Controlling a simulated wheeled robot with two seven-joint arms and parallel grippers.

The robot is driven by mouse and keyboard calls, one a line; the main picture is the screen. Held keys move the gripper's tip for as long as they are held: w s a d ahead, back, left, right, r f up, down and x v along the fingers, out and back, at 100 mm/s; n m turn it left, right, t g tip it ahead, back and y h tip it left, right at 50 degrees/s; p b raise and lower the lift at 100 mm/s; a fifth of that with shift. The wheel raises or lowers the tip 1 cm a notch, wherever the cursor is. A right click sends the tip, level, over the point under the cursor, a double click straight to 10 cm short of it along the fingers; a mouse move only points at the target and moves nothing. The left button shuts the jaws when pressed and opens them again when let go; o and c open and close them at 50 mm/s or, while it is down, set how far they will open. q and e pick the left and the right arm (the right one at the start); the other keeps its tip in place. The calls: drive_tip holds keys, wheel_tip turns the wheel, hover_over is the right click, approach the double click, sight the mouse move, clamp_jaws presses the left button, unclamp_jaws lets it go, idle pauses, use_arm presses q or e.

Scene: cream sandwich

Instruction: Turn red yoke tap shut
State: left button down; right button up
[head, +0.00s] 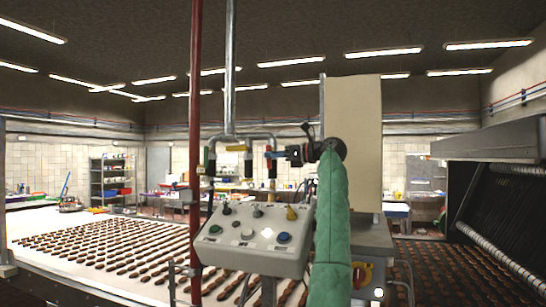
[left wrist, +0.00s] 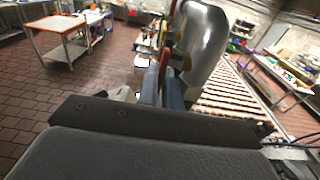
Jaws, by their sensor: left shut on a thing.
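The red yoke tap (left wrist: 166,58) shows as a narrow red piece between the two blue-grey fingers of my left gripper (left wrist: 162,88) in the left wrist view. It lies right beside a thick grey pipe (left wrist: 205,45). In the head view my left gripper (head: 275,155) reaches leftward to the right branch of the forked pipe yoke (head: 240,137), and its fingers are shut on the tap. The fingers hide most of the tap, so I cannot tell its exact angle. My right gripper is not in view.
A red upright pipe (head: 195,90) stands left of the yoke. A control box (head: 255,235) with several knobs sits below it. Rows of brown biscuits lie on a white conveyor (head: 60,222) at the left. A beige panel (head: 354,130) stands behind my arm. A dark machine (head: 500,225) fills the right.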

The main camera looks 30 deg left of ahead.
sight(275, 143)
use_arm(q)
drive_tip(key=h, duration=0.2)
drive_tip(key=r+t+h+p, duration=0.1)
drive_tip(key=d+h, duration=0.1)
drive_tip(key=h, duration=0.1)
drive_tip(key=shift+w+r+h, duration=0.1)
drive_tip(key=shift+r+h, duration=0.2)
drive_tip(key=shift+r, duration=0.1)
wheel_tip(275, 143, up, 2)
drive_tip(key=t+h+p, duration=0.1)
drive_tip(key=h+p, duration=0.3)
drive_tip(key=t+h+p, duration=0.1)
drive_tip(key=h+p, duration=0.3)
drive_tip(key=shift+a+r+t+h+p, duration=0.1)
drive_tip(key=shift+t+h+p, duration=0.1)
drive_tip(key=shift+h+p, duration=0.35)
drive_tip(key=shift+a+r+t+h+p, duration=0.1)
drive_tip(key=shift+t+h+p, duration=0.2)
drive_tip(key=shift+h, duration=0.35)
drive_tip(key=shift+f+h+p, duration=0.15)
drive_tip(key=shift+h+p, duration=0.2)
drive_tip(key=shift+h, duration=0.15)
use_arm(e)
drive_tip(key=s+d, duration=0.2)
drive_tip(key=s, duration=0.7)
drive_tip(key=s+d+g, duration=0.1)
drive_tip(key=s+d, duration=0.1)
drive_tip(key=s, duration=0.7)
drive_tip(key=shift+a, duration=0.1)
